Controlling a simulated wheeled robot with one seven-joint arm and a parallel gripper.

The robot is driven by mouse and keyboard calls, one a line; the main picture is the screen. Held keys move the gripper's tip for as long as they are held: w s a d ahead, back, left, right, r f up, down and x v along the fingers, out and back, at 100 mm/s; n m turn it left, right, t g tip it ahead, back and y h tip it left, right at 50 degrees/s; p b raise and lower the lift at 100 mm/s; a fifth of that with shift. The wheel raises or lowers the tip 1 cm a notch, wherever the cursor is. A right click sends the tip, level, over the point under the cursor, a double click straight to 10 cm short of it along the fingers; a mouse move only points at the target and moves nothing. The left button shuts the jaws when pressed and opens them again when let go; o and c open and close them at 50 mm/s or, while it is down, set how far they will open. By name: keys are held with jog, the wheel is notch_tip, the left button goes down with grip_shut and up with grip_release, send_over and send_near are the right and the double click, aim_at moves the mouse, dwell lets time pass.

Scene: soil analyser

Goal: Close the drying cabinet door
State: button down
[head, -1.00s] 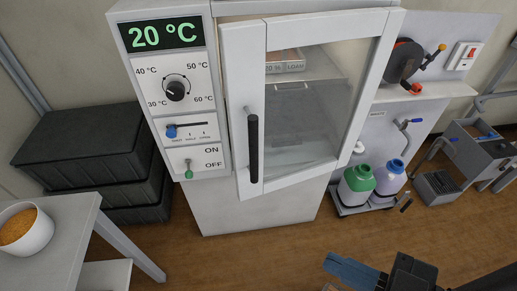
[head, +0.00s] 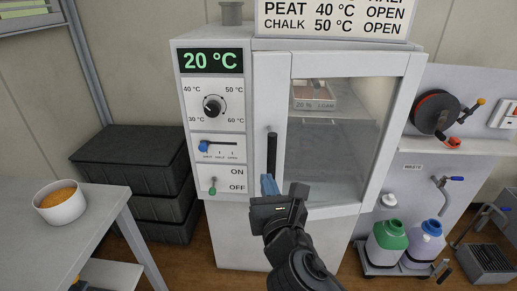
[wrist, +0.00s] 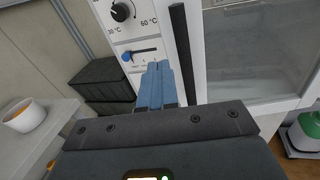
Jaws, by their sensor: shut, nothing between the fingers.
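The drying cabinet (head: 228,236) is white, and its glazed door (head: 400,110) has a dark vertical handle (head: 271,153) on the left side. The door lies close to the cabinet front; I cannot tell whether a small gap is left. My gripper (head: 268,184) is shut and empty, its blue fingers at the lower end of the handle in the head view. In the wrist view the fingertips (wrist: 157,68) show just left of the handle (wrist: 183,50). Whether they touch the handle or door is unclear. My gripper hides part of the door's lower edge.
The control panel (head: 213,120) with knob, slider and switch is left of the door. Black crates (head: 130,160) and a table with a bowl (head: 60,207) stand further left. Green-capped (head: 387,243) and blue-capped (head: 424,245) bottles stand at the lower right.

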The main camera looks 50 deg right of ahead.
aim_at(257, 137)
jog(key=shift+h, duration=0.3)
jog(key=x, duration=0.5)
jog(key=p+x, duration=0.1)
jog(key=x, duration=0.4)
jog(key=p+x, duration=0.1)
jog(key=x, duration=0.4)
jog(key=shift+d+r, duration=0.1)
jog(key=shift+r, duration=0.2)
jog(key=w+d+g+h+b, duration=0.1)
jog(key=w+d, duration=0.1)
jog(key=w+d+m+g+b, duration=0.1)
jog(key=w+d, duration=0.1)
jog(key=w+d+m+g+h+b, duration=0.1)
jog(key=w+d, duration=0.1)
jog(key=w, duration=0.1)
jog(key=shift+h, duration=0.3)
